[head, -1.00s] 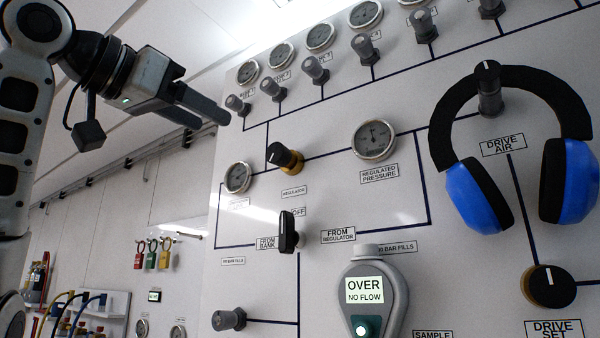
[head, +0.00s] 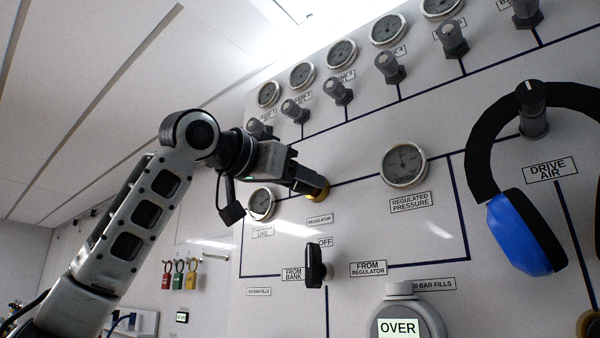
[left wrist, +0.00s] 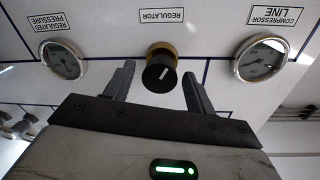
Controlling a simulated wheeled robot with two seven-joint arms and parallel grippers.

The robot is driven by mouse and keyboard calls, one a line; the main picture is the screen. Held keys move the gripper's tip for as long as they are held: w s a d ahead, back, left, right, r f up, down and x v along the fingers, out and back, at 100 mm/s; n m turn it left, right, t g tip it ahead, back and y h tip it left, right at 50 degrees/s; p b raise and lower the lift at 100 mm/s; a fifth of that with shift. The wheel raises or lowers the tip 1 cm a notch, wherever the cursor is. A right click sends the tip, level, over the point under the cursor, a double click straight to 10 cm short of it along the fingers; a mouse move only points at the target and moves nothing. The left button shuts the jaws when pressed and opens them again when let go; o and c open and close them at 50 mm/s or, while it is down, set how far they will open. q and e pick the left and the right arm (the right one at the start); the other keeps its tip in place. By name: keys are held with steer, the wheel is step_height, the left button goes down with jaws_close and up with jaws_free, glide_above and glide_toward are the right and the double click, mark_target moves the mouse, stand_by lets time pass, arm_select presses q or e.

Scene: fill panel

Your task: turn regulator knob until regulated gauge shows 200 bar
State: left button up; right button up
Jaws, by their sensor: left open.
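The regulator knob (left wrist: 160,73) is black with a white pointer line and a brass collar. In the left wrist view it lies between the two fingers of my open left gripper (left wrist: 157,84), with space on both sides. In the head view my left gripper (head: 308,182) covers the black knob, and only its brass collar (head: 318,192) shows. The regulated pressure gauge (head: 403,165) is right of the knob. It also shows in the left wrist view (left wrist: 63,62), upside down. Its reading is too small to tell. My right gripper is not in view.
The compressor line gauge (head: 262,204) is just left of the knob. A black selector handle (head: 316,266) sits below. Several grey valves and gauges line the panel above. Blue ear defenders (head: 525,230) hang at right. A grey device reading OVER (head: 408,310) is at the bottom.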

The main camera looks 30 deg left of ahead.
arm_select(q)
steer(key=shift+w, duration=0.5)
steer(key=c, duration=0.9)
steer(key=shift+d+m, duration=0.1)
steer(key=shift+m, duration=1)
steer(key=shift+c, duration=0.2)
steer(key=o, duration=0.9)
steer(key=shift+o, duration=0.2)
